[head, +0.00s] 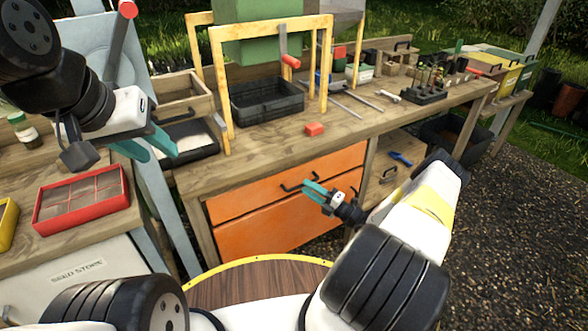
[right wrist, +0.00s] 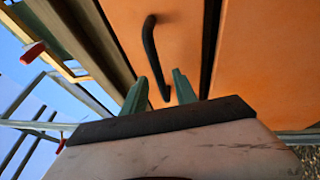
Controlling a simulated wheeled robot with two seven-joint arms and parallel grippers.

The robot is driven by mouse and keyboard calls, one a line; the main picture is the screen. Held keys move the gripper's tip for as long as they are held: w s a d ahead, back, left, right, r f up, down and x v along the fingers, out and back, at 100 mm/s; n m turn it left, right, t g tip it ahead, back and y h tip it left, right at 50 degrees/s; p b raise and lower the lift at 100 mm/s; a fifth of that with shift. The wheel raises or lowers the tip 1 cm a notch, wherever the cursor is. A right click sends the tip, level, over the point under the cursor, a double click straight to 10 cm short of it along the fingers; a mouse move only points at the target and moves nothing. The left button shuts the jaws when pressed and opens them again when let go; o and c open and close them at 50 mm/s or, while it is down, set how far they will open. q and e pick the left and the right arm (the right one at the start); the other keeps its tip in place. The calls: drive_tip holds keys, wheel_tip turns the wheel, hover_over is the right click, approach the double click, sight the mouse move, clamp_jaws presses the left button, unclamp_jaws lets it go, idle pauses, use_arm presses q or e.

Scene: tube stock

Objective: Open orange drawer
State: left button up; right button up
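The orange drawer (head: 245,197) is the upper of two orange fronts under the workbench, and it looks shut, flush with the lower front. Its black bar handle (head: 293,186) also shows in the right wrist view (right wrist: 151,50). My right gripper (head: 309,189) is at the handle's right end. In the right wrist view its two teal fingers (right wrist: 160,88) are apart, with the handle's near end between them. Contact cannot be told. My left gripper (head: 148,146) is open and empty, high at the left, away from the drawer.
The lower orange front (head: 265,223) is below. A red tray (head: 82,199) lies at the left. A round wooden top (head: 245,285) is in front of the drawers.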

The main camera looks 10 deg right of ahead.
drive_tip(key=shift+x, duration=1.4)
clamp_jaws()
idle(0.4)
